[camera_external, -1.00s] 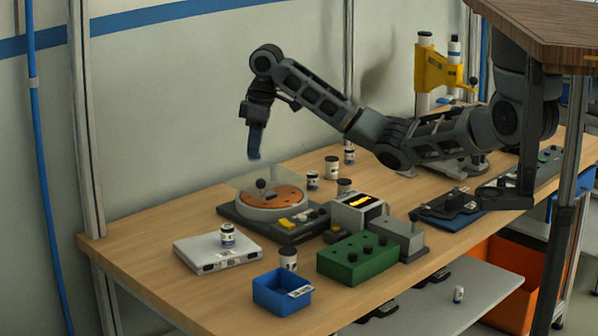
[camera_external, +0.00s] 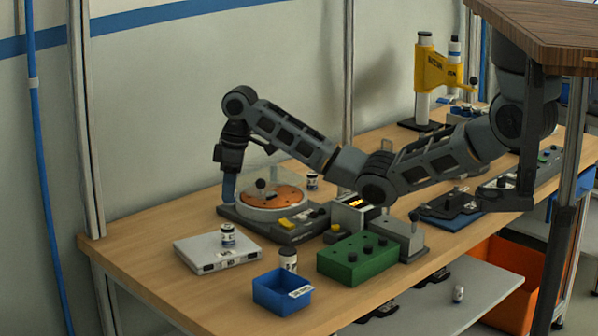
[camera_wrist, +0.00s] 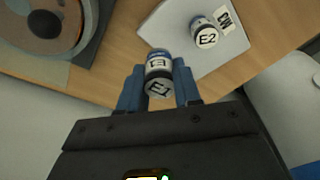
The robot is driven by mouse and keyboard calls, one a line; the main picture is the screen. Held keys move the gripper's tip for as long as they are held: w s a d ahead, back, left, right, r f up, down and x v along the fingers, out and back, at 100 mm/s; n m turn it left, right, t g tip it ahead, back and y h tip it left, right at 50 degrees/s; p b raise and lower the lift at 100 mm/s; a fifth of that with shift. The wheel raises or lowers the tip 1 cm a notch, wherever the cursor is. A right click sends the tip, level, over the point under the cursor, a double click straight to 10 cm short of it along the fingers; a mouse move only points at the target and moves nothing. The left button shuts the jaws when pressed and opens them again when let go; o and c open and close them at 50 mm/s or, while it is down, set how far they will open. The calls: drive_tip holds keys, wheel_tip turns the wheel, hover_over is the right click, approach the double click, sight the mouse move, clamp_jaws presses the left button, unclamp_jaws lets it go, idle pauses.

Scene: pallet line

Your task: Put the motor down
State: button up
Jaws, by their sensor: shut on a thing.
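My gripper (camera_wrist: 158,88) is shut on a small cylindrical motor (camera_wrist: 158,67) with a white and blue body and a dark end marked E1. In the external view my gripper (camera_external: 229,188) is low, near the back left corner of the turntable device; the held motor cannot be made out there. A second motor (camera_wrist: 203,33), marked E2, stands on a white box (camera_wrist: 172,42), ahead and to the right of the held one in the wrist view. The external view also shows this motor (camera_external: 227,235) on the white box (camera_external: 200,254).
The turntable device (camera_external: 235,212) with an orange disc and clear guard stands beside my gripper. A blue bin (camera_external: 281,295), another small cylinder (camera_external: 288,260), and a green control box (camera_external: 357,258) stand nearer the front edge. Bare tabletop (camera_external: 150,235) lies left of the white box.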

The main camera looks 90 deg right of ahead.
hover_over(209, 240)
drive_tip(key=f, duration=0.3)
drive_tip(key=shift+s+f+p, duration=0.25)
drive_tip(key=shift+s+p, duration=0.05)
drive_tip(key=shift+f, duration=2.05)
drive_tip(key=shift+f, duration=0.15)
drive_tip(key=o, duration=1.1)
drive_tip(key=r, duration=0.4)
drive_tip(key=s+r, duration=0.1)
drive_tip(key=r, duration=0.7)
drive_tip(key=shift+s+r, duration=0.1)
drive_tip(key=shift+s, duration=0.3)
drive_tip(key=shift+o, duration=0.3)
